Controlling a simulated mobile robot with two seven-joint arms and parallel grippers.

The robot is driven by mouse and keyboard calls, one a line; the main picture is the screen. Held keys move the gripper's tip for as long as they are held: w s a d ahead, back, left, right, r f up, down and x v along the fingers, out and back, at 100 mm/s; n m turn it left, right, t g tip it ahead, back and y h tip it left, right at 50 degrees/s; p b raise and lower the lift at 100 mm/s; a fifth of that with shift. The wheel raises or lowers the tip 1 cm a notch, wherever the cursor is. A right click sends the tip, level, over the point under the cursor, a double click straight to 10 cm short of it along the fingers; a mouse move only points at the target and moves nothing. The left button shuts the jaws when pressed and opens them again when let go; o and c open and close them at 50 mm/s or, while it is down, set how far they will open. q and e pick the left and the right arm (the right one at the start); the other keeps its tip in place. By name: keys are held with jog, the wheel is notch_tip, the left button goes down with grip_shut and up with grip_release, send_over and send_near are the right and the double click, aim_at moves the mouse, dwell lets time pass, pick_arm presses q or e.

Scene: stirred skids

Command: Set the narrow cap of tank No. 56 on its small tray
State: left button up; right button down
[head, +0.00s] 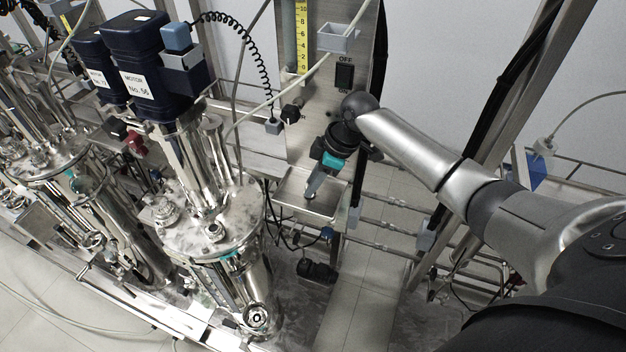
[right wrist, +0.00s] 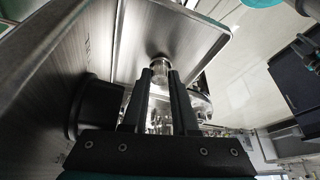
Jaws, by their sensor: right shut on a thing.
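My right gripper (head: 310,194) points down over the small metal tray (head: 326,207) beside the steel panel. In the right wrist view my right gripper (right wrist: 160,75) is shut on the narrow cap (right wrist: 159,66), a short shiny metal cylinder between the fingertips. The tray (right wrist: 208,35) lies just beyond the cap there. I cannot tell whether the cap touches the tray floor. Tank No. 56 (head: 213,238) stands left of the tray, under the blue motor (head: 140,60) with the "No. 56" label. My left gripper is not in view.
The steel panel (head: 318,110) with an OFF/ON switch (head: 345,75) rises behind the tray. A second tank (head: 45,155) with its own motor stands further left. Metal rails (head: 385,225) and cables run right of and below the tray.

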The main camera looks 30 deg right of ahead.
jog(key=shift+f, duration=0.1)
jog(key=c, duration=0.6)
grip_release()
jog(key=shift+d+r, duration=0.1)
jog(key=shift+r, duration=0.2)
jog(key=p+v, duration=0.7)
jog(key=shift+w+d, duration=0.1)
jog(key=shift+d, duration=0.05)
